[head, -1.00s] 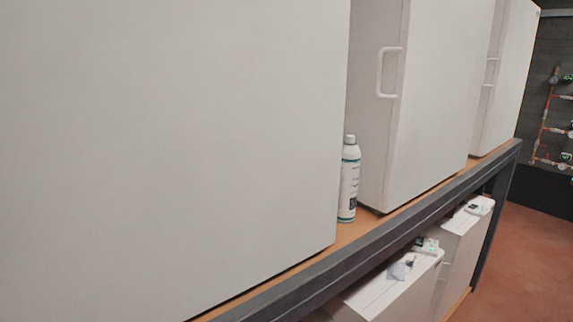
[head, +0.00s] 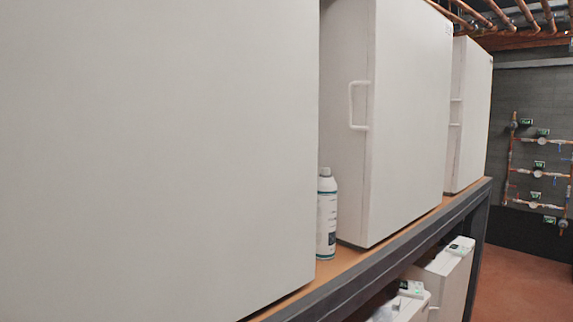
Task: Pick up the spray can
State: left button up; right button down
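The spray can (head: 326,215) is white with a teal band and dark label print, and has a pale cap. It stands upright on the orange-brown upper shelf (head: 345,258), in the gap between two large white units. Its left edge is close to or partly behind the near unit (head: 160,150); I cannot tell whether they touch. Neither of my grippers shows in the head view.
The second white unit (head: 410,120) with a side handle (head: 357,105) stands just right of the can. A dark metal rail (head: 400,264) edges the shelf. Smaller white units (head: 440,280) sit below. Reddish floor (head: 520,285) is open at right; copper pipes (head: 540,140) line the back wall.

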aim_at(327, 187)
jog(key=l+u, duration=0.15)
jog(key=l, duration=0.4)
jog(key=k+l+u, duration=0.1)
jog(key=l, duration=0.4)
jog(key=i+l+u, duration=0.25)
jog(key=l, duration=0.3)
jog(key=i+l+u, duration=0.25)
jog(key=l, duration=0.35)
jog(key=i, duration=0.05)
